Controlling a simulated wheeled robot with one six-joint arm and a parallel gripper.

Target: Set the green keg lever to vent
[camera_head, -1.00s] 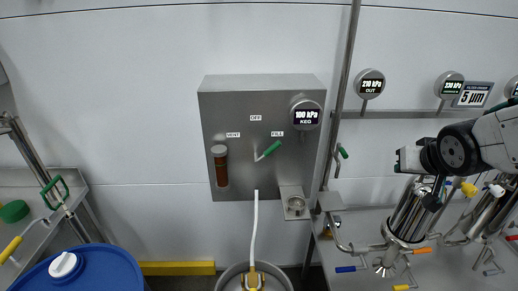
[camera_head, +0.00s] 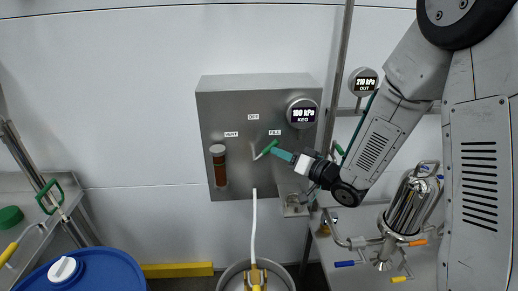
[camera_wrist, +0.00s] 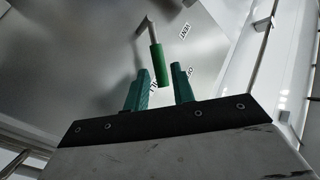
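The keg lever (camera_head: 269,147) is a metal stem with a green grip on the front of a grey steel box (camera_head: 228,97). It slants up to the right, toward the FILL label (camera_head: 275,132). The OFF label (camera_head: 253,117) is above and the VENT label (camera_head: 231,134) is at the left. My gripper (camera_head: 285,154) has teal fingers and is just right of the green grip. In the wrist view my gripper (camera_wrist: 162,75) is open, and the green grip (camera_wrist: 158,64) shows in the gap between its fingertips. I cannot tell whether they touch.
A brown sight glass (camera_head: 219,166) is at the box's left. A vertical pipe (camera_head: 336,95) stands right of the box. A white hose (camera_head: 254,225) hangs below. The wall at left is clear.

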